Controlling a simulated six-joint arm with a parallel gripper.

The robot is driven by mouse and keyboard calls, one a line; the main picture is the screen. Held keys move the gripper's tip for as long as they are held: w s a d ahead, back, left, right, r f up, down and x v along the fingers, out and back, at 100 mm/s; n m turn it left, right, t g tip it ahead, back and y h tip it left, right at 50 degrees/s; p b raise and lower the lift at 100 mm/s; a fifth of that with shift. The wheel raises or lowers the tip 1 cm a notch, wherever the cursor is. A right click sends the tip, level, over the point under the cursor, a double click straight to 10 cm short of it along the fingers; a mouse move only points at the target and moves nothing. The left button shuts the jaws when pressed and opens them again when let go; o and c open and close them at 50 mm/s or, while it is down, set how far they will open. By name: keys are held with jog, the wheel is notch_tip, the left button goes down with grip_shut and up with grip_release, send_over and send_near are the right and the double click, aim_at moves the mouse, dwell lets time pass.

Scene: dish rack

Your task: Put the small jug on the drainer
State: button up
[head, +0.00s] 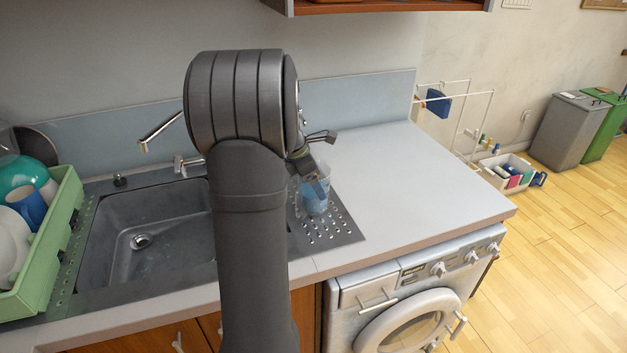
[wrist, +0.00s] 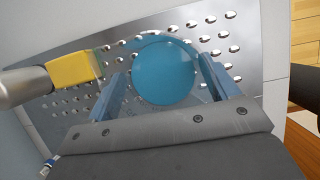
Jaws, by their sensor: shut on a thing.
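The small jug (head: 315,198) is clear and bluish, and appears upright over the perforated metal drainer (head: 340,230) to the right of the sink. My gripper (head: 308,172) is shut on it, partly hidden behind my arm. In the wrist view the jug (wrist: 163,72) shows as a blue disc between my two fingers (wrist: 158,78), with the drainer's holes (wrist: 232,48) around it. I cannot tell whether its base touches the drainer.
The sink (head: 150,235) is left of my arm, and a green rack (head: 50,245) with dishes stands at far left. The counter (head: 410,185) right of the drainer is clear. A yellow-ended grey thing (wrist: 70,69) is close by in the wrist view.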

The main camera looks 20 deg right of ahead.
jog(key=shift+f, duration=0.2)
jog(key=o, duration=1.4)
jog(key=shift+c, duration=0.2)
jog(key=v, duration=1.7)
jog(key=shift+r, duration=0.25)
grip_shut()
